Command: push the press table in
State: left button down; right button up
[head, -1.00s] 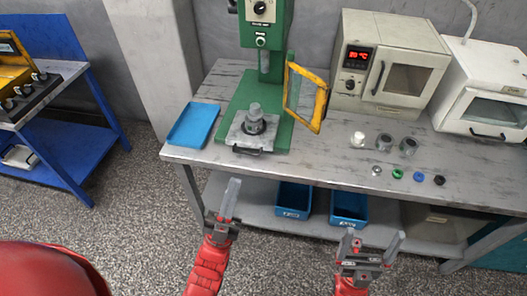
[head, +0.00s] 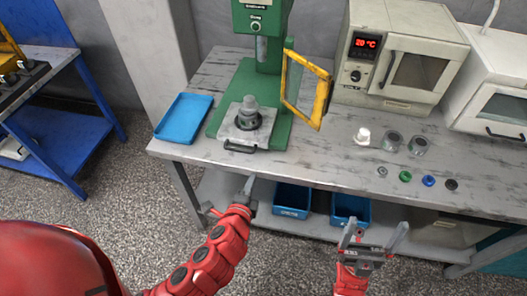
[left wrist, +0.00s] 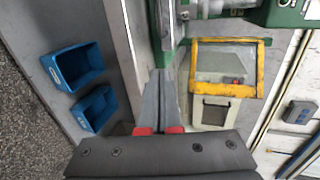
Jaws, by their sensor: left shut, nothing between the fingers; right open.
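The press table (head: 229,132) is a grey metal plate with a dark handle (head: 240,148) on its front edge. It sticks out toward the front of the green press (head: 258,40), with a grey cylindrical part (head: 249,112) standing on it. My left gripper (head: 249,183) is shut and empty, in front of and below the handle, apart from it. In the left wrist view its shut fingers (left wrist: 160,95) point toward the press base, and the plate shows only in part at the top. My right gripper (head: 372,232) is open and empty in front of the bench.
The yellow-framed guard (head: 322,103) stands swung open at the press's right. A blue tray (head: 183,118) lies to the left on the bench. An oven (head: 398,50) stands at the right, with small parts in front. Blue bins (head: 292,199) sit on the shelf below.

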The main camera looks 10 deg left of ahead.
pick_arm(q)
jog(key=b, duration=0.9)
send_near(264, 147)
notch_tip(264, 147, down, 2)
jog(key=x, duration=0.2)
jog(key=shift+w+d, duration=0.1)
jog(key=shift+w, duration=0.2)
jog(key=shift+w+r, duration=0.15)
jog(key=shift+w, duration=0.45)
jog(key=shift+w+r, duration=0.15)
jog(key=shift+w, duration=1.05)
jog(key=shift+w, duration=0.1)
